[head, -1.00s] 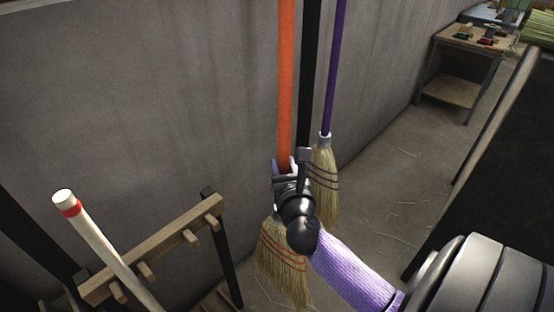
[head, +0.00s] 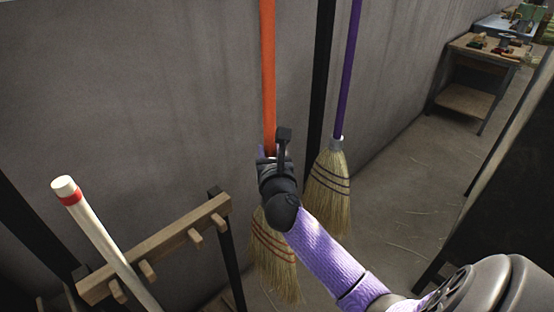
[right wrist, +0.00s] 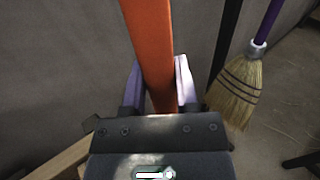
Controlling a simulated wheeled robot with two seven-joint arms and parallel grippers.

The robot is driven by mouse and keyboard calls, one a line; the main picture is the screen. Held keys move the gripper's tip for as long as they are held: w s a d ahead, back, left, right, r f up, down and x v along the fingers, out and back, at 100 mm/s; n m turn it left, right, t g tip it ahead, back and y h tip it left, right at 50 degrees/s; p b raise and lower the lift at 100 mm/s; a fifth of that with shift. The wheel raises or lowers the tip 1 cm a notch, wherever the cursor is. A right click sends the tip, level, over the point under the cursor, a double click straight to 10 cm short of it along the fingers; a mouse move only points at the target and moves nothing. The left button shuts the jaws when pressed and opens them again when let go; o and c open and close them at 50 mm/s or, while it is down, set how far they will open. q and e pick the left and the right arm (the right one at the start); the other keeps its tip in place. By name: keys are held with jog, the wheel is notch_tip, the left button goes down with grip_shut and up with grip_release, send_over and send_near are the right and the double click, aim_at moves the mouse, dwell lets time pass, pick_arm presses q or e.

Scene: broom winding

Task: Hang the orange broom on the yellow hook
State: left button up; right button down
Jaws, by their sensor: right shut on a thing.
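The orange broom (head: 268,80) hangs upright in front of the grey wall, its handle running out of the top of the head view. Its straw bristles (head: 275,262) show below my right gripper (head: 270,152). That gripper is shut on the orange handle low down, near the bristles. In the right wrist view the orange handle (right wrist: 150,45) passes between the two fingers (right wrist: 158,90). The gripper hides the joint of handle and straw. The yellow hook is not in view. My left gripper is not in view.
A purple-handled broom (head: 328,190) hangs just right of the orange one, beside a black post (head: 320,90). A wooden peg rack (head: 165,245) with a white, red-banded pole (head: 100,235) is at lower left. A workbench (head: 480,70) stands far right.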

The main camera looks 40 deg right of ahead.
jog(key=shift+w+f+b, duration=0.1)
jog(key=shift+w+b, duration=0.3)
jog(key=shift+w, duration=0.3)
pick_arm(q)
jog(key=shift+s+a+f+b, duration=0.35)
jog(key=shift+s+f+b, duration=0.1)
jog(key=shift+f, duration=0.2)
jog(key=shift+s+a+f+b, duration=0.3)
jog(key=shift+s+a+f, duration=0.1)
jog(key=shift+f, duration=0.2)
pick_arm(e)
jog(key=w, duration=0.1)
jog(key=w+f, duration=0.1)
jog(key=shift+w+a, duration=0.15)
jog(key=shift+w, duration=0.2)
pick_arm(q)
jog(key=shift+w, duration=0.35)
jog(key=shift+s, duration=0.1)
pick_arm(e)
jog(key=shift+c, duration=1.5)
grip_release()
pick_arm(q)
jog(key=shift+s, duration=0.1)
pick_arm(e)
jog(key=shift+s+f, duration=0.1)
